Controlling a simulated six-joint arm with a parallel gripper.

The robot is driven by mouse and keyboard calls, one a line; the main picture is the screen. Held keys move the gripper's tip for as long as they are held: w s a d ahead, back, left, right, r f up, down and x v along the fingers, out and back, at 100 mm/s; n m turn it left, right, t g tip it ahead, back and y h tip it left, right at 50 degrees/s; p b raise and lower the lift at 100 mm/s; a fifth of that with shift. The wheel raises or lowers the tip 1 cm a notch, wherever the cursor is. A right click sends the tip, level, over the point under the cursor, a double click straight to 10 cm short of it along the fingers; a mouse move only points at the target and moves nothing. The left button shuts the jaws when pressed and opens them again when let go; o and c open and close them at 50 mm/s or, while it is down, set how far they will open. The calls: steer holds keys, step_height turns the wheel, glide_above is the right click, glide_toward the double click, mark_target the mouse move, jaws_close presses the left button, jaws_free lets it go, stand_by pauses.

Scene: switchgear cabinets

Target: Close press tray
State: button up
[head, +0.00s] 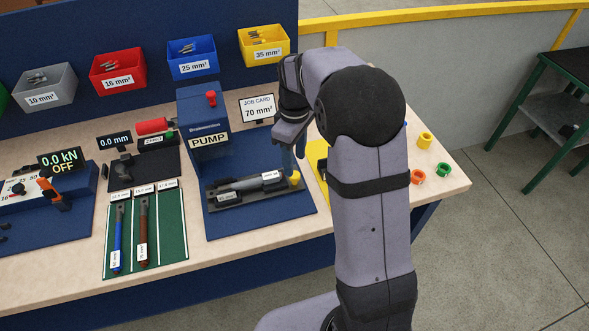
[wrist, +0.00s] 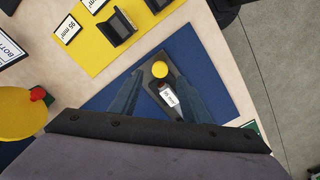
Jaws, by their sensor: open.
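The press is a blue block labelled PUMP (head: 207,125) with a red knob on top, standing on a blue base plate (head: 232,227). Its dark tray (head: 222,204) lies low in front of the block, with grey labelled pieces on it. A yellow knob (head: 295,178) sits at the tray's right end. The wrist view shows the yellow knob (wrist: 160,69) and a white-labelled piece (wrist: 168,97) on the tray. My gripper (wrist: 160,77) is open, its fingers on either side of the tray near the knob. I cannot tell whether they touch it.
A green mat (head: 170,240) with handled tools lies left of the press. A yellow mat (wrist: 105,45) with a dark holder lies beside it, partly hidden by my arm in the head view. Coloured bins (head: 192,58) line the back; small coloured rings (head: 417,177) lie at right.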

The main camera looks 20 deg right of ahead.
mark_target(295, 174)
steer(key=shift+f+p, duration=0.7)
steer(key=shift+f, duration=2.05)
jaws_close()
